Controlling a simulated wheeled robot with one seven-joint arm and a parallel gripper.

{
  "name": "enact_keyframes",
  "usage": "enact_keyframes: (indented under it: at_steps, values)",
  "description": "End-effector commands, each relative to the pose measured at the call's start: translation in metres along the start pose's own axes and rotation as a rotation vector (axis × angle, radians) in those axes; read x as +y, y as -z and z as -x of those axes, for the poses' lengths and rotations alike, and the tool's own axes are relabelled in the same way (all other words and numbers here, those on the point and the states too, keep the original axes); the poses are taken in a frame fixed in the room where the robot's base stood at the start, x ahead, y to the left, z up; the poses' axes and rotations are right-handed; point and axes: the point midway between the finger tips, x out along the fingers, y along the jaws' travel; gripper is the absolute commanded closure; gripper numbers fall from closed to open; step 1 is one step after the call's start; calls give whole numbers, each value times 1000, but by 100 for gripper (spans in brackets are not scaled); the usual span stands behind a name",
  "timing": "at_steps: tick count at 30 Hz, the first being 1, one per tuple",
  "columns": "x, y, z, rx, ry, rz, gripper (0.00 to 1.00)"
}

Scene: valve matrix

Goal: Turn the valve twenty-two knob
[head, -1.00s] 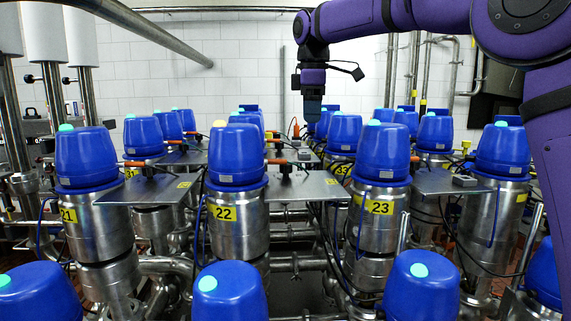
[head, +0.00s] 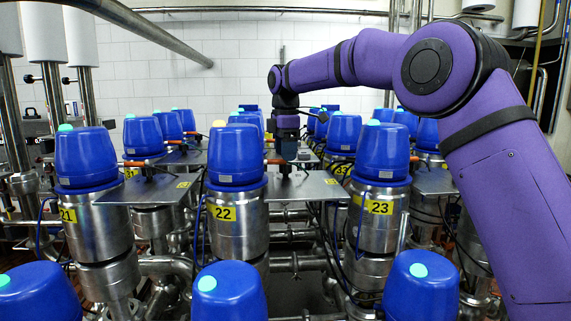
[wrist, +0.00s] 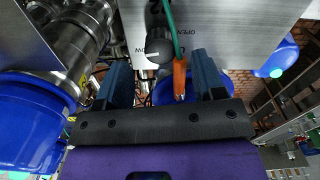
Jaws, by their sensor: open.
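The valve labelled 22 (head: 237,225) is a steel cylinder with a blue cap (head: 235,155). In the wrist view, the two blue fingers of my gripper (wrist: 162,68) are apart.
Valve 23 (head: 381,220) stands to the right and valve 21 (head: 97,220) to the left. More blue-capped valves stand in front and behind. A thick pipe (head: 145,28) crosses the upper left.

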Motion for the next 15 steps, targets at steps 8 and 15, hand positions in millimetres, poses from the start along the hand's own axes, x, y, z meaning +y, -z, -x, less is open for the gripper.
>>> enact_keyframes:
  at_steps: [8, 15]
  values:
    - [0, 0, -32, 0, 1, 0, 37]
    - [0, 0, -37, 0, 0, 0, 37]
